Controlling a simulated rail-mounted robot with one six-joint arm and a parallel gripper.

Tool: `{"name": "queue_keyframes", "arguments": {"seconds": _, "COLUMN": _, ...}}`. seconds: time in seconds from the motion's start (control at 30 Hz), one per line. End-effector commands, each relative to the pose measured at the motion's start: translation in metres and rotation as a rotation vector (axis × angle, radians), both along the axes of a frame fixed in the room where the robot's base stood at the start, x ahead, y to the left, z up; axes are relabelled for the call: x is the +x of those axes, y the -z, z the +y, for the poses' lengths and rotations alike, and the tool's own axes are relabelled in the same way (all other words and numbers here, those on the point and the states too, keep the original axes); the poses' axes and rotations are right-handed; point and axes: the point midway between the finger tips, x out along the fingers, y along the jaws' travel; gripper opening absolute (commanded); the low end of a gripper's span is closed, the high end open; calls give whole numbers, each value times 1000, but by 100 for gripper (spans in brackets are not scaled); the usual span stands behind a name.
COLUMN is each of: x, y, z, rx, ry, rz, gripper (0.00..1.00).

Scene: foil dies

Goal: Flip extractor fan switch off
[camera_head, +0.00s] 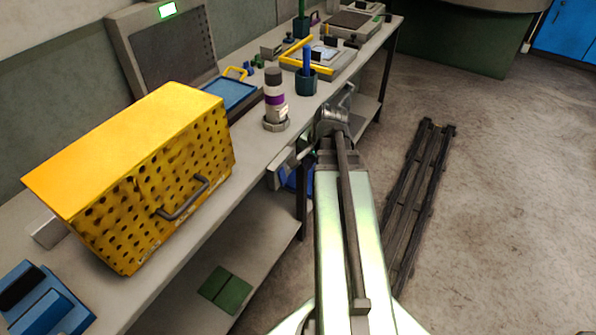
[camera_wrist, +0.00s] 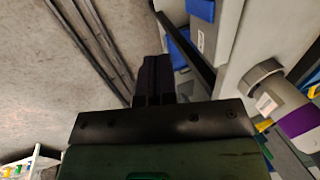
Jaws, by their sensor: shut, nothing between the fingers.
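A grey upright unit with a dark mesh face (camera_head: 168,58) stands at the back of the bench against the wall. It looks like the extractor fan. My gripper (camera_wrist: 153,70) shows in the wrist view as dark fingers, shut and empty, with floor and the bench's edge beyond. The fan is not recognisable in the wrist view. My gripper is apart from the fan, and my arm partly hides it in the head view.
A yellow perforated box (camera_head: 150,180) with a handle fills the near bench. A white bottle with a purple band (camera_head: 275,98), a dark cup (camera_head: 306,82) and a blue tray (camera_head: 228,96) stand beyond it. A dark rail (camera_head: 425,190) lies on open floor at right.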

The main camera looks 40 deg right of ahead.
Motion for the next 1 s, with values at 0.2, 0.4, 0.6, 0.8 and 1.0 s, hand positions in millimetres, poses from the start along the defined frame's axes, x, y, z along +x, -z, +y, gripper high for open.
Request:
{"name": "queue_keyframes", "arguments": {"seconds": 0.2, "x": 10, "y": 45, "z": 3, "rx": 0, "ry": -1, "rz": 0, "gripper": 0}}
{"name": "queue_keyframes", "arguments": {"seconds": 0.4, "x": 22, "y": 89, "z": 8, "rx": 0, "ry": -1, "rz": 0, "gripper": 0}}
{"name": "queue_keyframes", "arguments": {"seconds": 0.6, "x": 47, "y": 99, "z": 17, "rx": 0, "ry": -3, "rz": -1, "gripper": 0}}
{"name": "queue_keyframes", "arguments": {"seconds": 0.8, "x": 62, "y": 101, "z": 23, "rx": 0, "ry": -1, "rz": -1, "gripper": 0}}
{"name": "queue_keyframes", "arguments": {"seconds": 1.0, "x": 63, "y": 100, "z": 24, "rx": 0, "ry": 0, "rz": -1, "gripper": 0}}
